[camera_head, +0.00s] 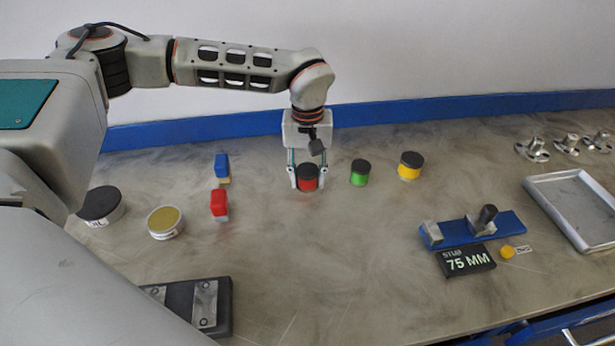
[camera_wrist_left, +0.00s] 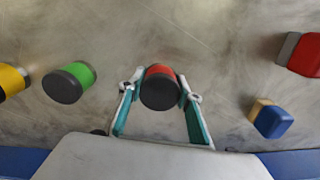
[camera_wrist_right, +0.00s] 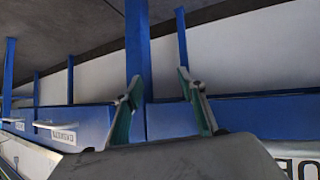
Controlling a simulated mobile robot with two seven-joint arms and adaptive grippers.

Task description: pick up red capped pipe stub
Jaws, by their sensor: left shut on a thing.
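The red capped pipe stub (camera_head: 308,184) stands upright on the grey bench, its dark cap on top. My left gripper (camera_head: 307,182) reaches down over it with one finger on each side, shut on it. In the left wrist view the red stub (camera_wrist_left: 160,88) sits between the fingertips of the left gripper (camera_wrist_left: 161,94), its dark cap facing the camera. I cannot tell whether the stub is clear of the bench. My right gripper (camera_wrist_right: 160,88) shows in the right wrist view with its fingers apart and nothing between them, facing blue bench framework.
A green stub (camera_head: 360,178) and a yellow stub (camera_head: 409,171) stand to the right. Red (camera_head: 219,204) and blue (camera_head: 222,165) blocks lie to the left, with round tins beyond. A blue fixture (camera_head: 500,226), a "75 MM" sign (camera_head: 466,262) and a tray (camera_head: 533,187) are at right. The front middle is clear.

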